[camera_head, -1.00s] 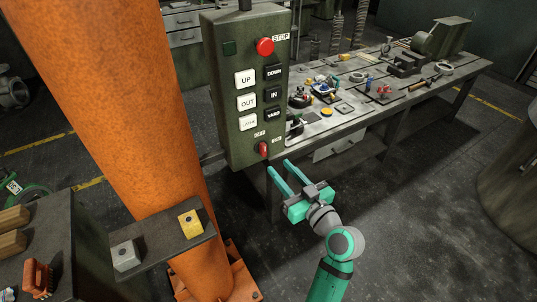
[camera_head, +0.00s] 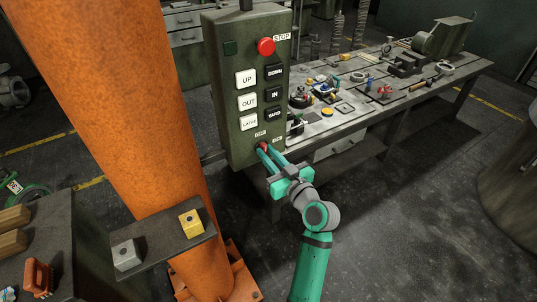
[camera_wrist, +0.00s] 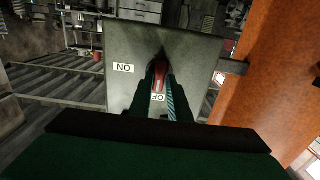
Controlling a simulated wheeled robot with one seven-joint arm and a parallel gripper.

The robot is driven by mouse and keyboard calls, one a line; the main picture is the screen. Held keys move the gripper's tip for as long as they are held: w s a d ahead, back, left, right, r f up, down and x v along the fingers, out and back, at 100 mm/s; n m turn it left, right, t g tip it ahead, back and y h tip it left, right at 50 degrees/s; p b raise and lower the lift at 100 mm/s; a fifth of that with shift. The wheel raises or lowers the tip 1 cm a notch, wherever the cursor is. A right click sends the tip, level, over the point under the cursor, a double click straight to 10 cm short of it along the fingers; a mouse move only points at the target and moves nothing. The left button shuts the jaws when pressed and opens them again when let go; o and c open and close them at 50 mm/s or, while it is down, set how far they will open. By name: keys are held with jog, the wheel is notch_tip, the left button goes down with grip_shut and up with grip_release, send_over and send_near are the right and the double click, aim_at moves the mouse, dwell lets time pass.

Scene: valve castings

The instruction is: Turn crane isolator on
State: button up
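The crane isolator is a red handle (camera_head: 263,146) low on the grey-green control box (camera_head: 221,95). In the wrist view, the red handle (camera_wrist: 159,75) lies between my fingers, its end by the partly hidden OFF label (camera_wrist: 158,97). The ON label (camera_wrist: 124,68) is to the left in that view. My gripper (camera_head: 264,149) reaches the handle from the lower right, its fingers closed in on both sides of it. The fingers (camera_wrist: 160,82) hide part of the handle.
The control box carries a red STOP button (camera_head: 265,47) and several white and black push buttons above the handle. An orange column (camera_head: 140,110) stands just left of the box. A workbench (camera_head: 345,115) with tools is behind at right. The floor at lower right is open.

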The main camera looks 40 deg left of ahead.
grip_shut()
jog(key=shift+d, duration=0.1)
jog(key=shift+m, duration=0.3)
jog(key=m, duration=0.4)
jog(key=shift+w, duration=0.15)
jog(key=m, duration=0.8)
jog(key=shift+w+d+f+m, duration=0.1)
jog(key=shift+m, duration=0.2)
jog(key=shift+f+m, duration=0.1)
jog(key=shift+m, duration=2.2)
